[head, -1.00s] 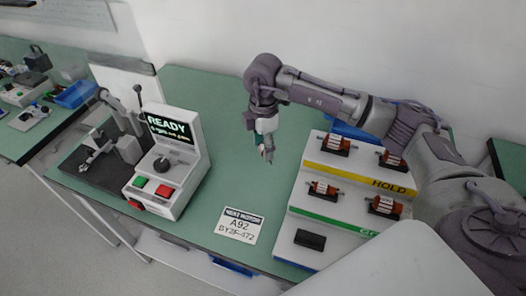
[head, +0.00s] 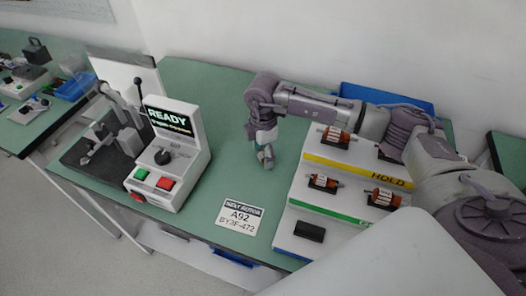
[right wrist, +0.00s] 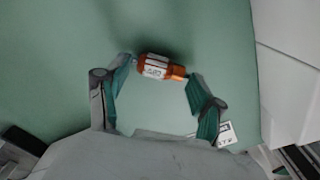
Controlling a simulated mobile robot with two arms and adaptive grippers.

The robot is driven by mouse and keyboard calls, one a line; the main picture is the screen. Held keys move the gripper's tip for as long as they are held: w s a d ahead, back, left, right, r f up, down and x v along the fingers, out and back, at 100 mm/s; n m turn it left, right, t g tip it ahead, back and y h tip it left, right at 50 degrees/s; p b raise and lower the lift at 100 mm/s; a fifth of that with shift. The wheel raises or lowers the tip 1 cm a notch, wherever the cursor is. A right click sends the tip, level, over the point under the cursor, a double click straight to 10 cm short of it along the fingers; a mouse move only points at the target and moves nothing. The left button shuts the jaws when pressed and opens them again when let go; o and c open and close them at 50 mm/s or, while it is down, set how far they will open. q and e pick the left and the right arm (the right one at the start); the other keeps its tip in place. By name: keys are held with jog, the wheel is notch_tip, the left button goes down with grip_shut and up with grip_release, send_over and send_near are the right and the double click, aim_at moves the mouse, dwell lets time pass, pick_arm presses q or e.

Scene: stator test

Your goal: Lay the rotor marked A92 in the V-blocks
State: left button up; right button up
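My right gripper (head: 265,157) hangs over the green table between the tester and the rack. In the right wrist view its two fingertips (right wrist: 161,68) close on the ends of an orange rotor (right wrist: 160,68) with a white label; the label is too small to read surely. The tester (head: 170,160) shows READY on its screen. Beside it, a dark base plate (head: 78,158) carries grey fixture parts (head: 97,147); I cannot clearly make out the V-blocks among them. A card (head: 240,217) reading A92 lies on the table. My left gripper is out of view.
The stepped rack (head: 345,165) at right bears several rotors and an empty black cradle (head: 309,231) on its lowest step. A blue bin (head: 375,95) stands behind it.

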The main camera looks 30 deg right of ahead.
aim_at(263, 156)
jog(key=shift+o, duration=0.2)
jog(key=shift+r, duration=0.3)
notch_tip(263, 156, up, 12)
jog(key=b, duration=0.1)
jog(key=shift+f+b, duration=0.15)
jog(key=shift+b, duration=0.2)
